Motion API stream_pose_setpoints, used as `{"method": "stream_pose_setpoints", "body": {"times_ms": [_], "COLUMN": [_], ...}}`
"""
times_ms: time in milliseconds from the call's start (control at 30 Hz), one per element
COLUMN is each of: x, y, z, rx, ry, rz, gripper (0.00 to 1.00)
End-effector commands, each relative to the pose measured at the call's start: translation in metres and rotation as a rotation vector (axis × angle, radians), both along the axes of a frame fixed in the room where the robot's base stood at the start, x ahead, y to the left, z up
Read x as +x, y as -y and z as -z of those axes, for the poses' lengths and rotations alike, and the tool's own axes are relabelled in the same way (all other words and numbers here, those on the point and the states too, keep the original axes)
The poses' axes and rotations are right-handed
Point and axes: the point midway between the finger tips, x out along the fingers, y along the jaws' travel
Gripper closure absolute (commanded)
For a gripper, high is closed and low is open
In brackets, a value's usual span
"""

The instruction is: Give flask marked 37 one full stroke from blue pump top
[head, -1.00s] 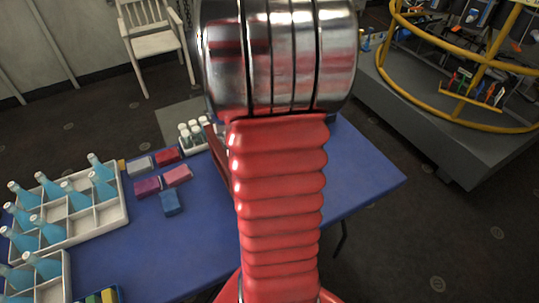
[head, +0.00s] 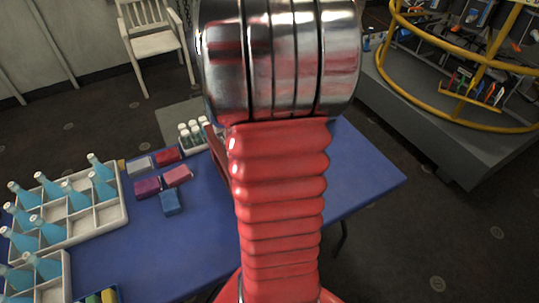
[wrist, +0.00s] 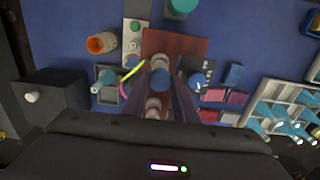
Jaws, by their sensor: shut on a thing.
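My gripper (wrist: 166,88) is at the middle of the wrist view, its two dark fingers shut on a pale, rounded flask (wrist: 160,64). A round blue top (wrist: 195,81) shows close beside the right finger; whether it is a pump top I cannot tell. Another pale rounded part (wrist: 153,106) shows between the fingers, nearer the wrist. No number 37 can be read on anything. A dark red board (wrist: 185,45) lies behind the fingers. In the head view my own arm hides the gripper and what it holds.
White crates (head: 124,212) with teal bottles stand at the left of the blue table (head: 205,240). Coloured blocks (head: 148,187) and a tray of small vials (head: 192,149) are near its middle. In the wrist view an orange-rimmed cup (wrist: 101,43) and a grey holder (wrist: 108,97) stand left.

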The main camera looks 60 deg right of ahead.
Motion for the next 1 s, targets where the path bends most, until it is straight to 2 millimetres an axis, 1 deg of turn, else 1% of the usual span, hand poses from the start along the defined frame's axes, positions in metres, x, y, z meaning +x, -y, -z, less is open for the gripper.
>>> {"method": "stream_pose_setpoints", "body": {"times_ms": [33,1000], "x": [0.001,0.002], "y": [-0.003,-0.003], "z": [-0.001,-0.018], "rx": [0.006,0.007], "ry": [0.002,0.003], "rz": [-0.001,-0.002], "gripper": [0.88,0.88]}}
